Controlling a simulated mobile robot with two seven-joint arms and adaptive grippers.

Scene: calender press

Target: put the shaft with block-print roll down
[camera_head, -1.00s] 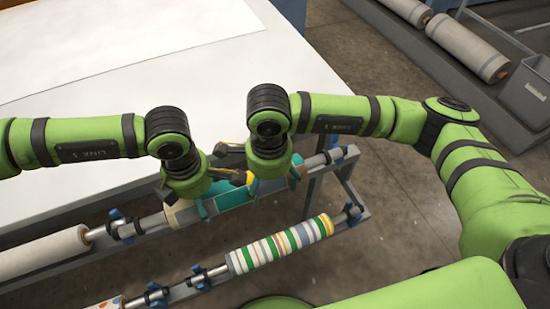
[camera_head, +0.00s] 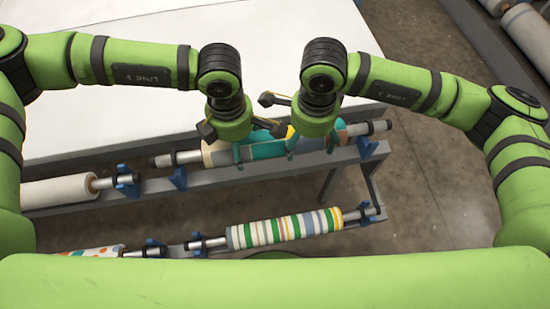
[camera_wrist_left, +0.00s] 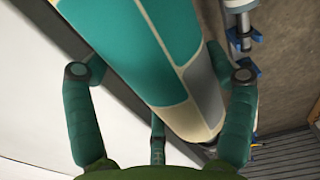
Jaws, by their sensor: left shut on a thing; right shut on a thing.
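The shaft (camera_head: 178,158) with the block-print roll (camera_head: 268,148), patterned in teal, grey, cream and yellow, lies across the rack's back row in the head view. My left gripper (camera_head: 236,150) is shut around the roll's left part. My right gripper (camera_head: 292,142) is shut around its right part. In the left wrist view the roll (camera_wrist_left: 150,60) lies between the fingers of my left gripper (camera_wrist_left: 160,75). The grippers hide much of the roll's middle.
A striped roll (camera_head: 285,228) rests in the front row, with a dotted roll (camera_head: 92,251) to its left. A plain white roll (camera_head: 58,191) lies left in the back row. A large white table (camera_head: 120,120) stands behind; bare floor (camera_head: 430,200) is at right.

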